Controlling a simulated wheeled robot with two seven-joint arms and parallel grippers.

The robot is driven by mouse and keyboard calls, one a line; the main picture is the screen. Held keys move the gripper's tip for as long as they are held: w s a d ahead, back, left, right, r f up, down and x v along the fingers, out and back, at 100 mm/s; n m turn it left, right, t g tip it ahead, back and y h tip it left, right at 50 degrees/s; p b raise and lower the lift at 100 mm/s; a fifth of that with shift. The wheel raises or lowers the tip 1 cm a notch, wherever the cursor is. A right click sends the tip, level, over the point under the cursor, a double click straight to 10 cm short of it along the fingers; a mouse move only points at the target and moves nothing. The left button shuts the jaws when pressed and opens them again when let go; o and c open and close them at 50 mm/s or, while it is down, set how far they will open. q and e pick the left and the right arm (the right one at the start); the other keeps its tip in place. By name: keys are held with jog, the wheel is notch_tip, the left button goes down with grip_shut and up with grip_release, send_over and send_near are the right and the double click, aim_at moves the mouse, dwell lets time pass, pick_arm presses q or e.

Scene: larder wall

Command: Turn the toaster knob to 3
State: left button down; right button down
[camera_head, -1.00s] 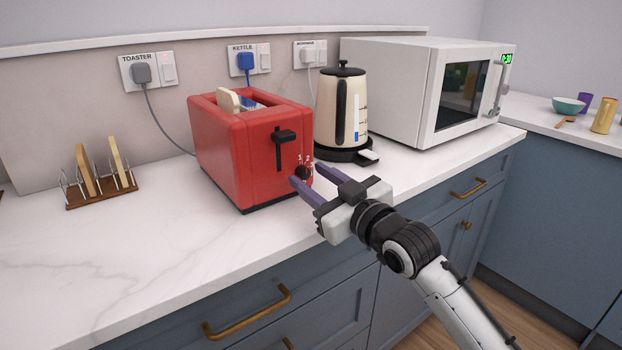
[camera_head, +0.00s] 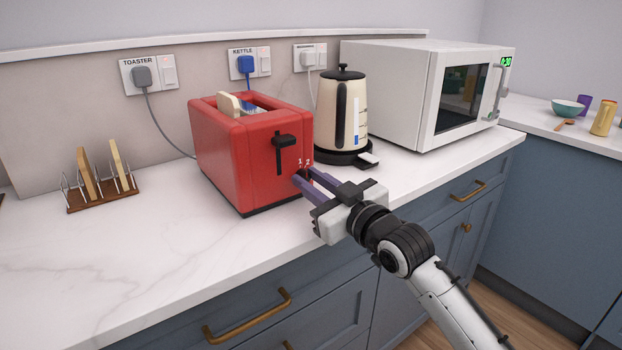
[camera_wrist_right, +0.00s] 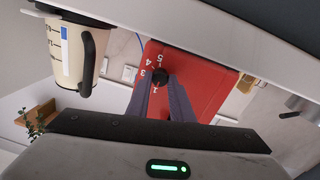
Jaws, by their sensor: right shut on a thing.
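The red toaster (camera_head: 235,155) stands on the counter, its front face turned toward my right arm. Its black lever (camera_head: 285,139) is high on that face. My right gripper (camera_head: 305,178) is shut on the knob, one purple finger on each side; the fingers (camera_wrist_right: 159,88) also show in the wrist view. They mostly hide the knob in the head view. My left gripper is out of view.
A cream kettle (camera_head: 342,110) stands close right of the toaster, with the white microwave (camera_head: 390,85) beyond it. A toast rack (camera_head: 100,195) with bread stands to the left. Drawer handles (camera_head: 248,315) stick out below the counter edge. The counter front left is clear.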

jog(key=m+p, duration=0.2)
jog(key=p, duration=0.1)
jog(key=shift+r+m, duration=0.25)
jog(key=shift+m, duration=0.15)
jog(key=m+p, duration=0.2)
jog(key=shift+m+p, duration=0.35)
jog(key=shift+m, duration=0.05)
jog(key=m+p, duration=0.2)
jog(key=m, duration=0.2)
jog(key=shift+w+d+f+p, duration=0.1)
jog(key=shift+p, duration=0.2)
jog(key=m+p, duration=0.1)
jog(key=m, duration=0.1)
jog(key=shift+m+g, duration=0.3)
jog(key=shift+m, duration=0.1)
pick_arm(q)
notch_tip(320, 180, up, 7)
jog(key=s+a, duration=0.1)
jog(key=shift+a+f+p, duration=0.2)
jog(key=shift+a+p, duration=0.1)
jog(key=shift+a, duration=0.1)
pick_arm(e)
jog(key=shift+f+m, duration=0.15)
jog(key=shift+m, duration=0.95)
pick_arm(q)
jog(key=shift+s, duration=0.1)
pick_arm(e)
jog(key=shift+m, duration=0.3)
